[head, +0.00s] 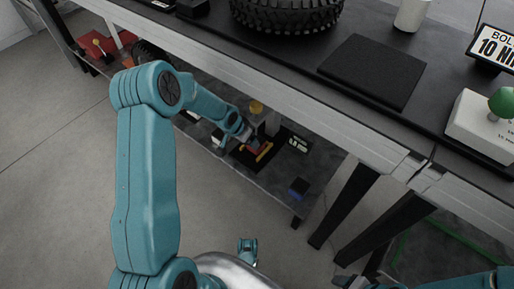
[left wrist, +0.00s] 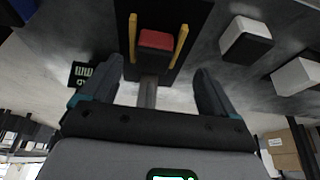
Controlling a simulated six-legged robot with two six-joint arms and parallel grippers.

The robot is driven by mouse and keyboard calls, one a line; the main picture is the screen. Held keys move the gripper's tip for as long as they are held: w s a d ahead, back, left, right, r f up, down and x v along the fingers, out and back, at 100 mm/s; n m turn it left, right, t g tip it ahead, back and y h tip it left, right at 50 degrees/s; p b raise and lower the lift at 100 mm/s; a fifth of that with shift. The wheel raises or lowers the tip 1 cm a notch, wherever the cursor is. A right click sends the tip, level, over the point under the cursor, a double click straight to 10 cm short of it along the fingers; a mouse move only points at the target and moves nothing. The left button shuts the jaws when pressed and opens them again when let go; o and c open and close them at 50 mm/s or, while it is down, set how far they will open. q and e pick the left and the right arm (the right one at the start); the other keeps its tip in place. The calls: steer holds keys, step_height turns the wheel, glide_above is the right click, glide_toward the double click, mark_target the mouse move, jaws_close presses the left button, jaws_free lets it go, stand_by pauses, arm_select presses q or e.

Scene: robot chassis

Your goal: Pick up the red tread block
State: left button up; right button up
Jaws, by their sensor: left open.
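The red tread block (left wrist: 157,40) has a red face above a dark body and sits between two yellow rails on a black tray (left wrist: 124,12) in the left wrist view. In the head view a red patch between the rails, seemingly the block (head: 252,144), shows on the lower shelf, partly hidden by my gripper. My left gripper (left wrist: 155,85) is open, its fingers spread apart, with the block beyond and between them. In the head view the left gripper (head: 244,133) is close to the tray. Dark parts at the bottom edge may be my right gripper (head: 352,282); its jaws are unclear.
The workbench top (head: 285,75) overhangs the lower shelf (head: 272,187). In the wrist view two white-and-dark blocks (left wrist: 245,40) lie right of the tray.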

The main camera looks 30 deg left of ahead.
arm_select(q)
steer(key=b+x, duration=0.1)
steer(key=x, duration=0.1)
steer(key=b+x, duration=0.1)
steer(key=x, duration=0.1)
steer(key=b+x, duration=0.1)
steer(key=x, duration=0.2)
steer(key=shift+w+d, duration=0.1)
steer(key=shift+d, duration=0.2)
arm_select(e)
steer(key=shift+t, duration=0.6)
steer(key=f, duration=0.1)
steer(key=w+f, duration=0.2)
steer(key=shift+w+d+f, duration=0.25)
steer(key=shift+f, duration=0.1)
arm_select(q)
steer(key=shift+c, duration=0.3)
steer(key=c, duration=1.1)
steer(key=shift+c, duration=0.2)
steer(key=shift+r, duration=0.15)
arm_select(e)
steer(key=shift+f, duration=0.1)
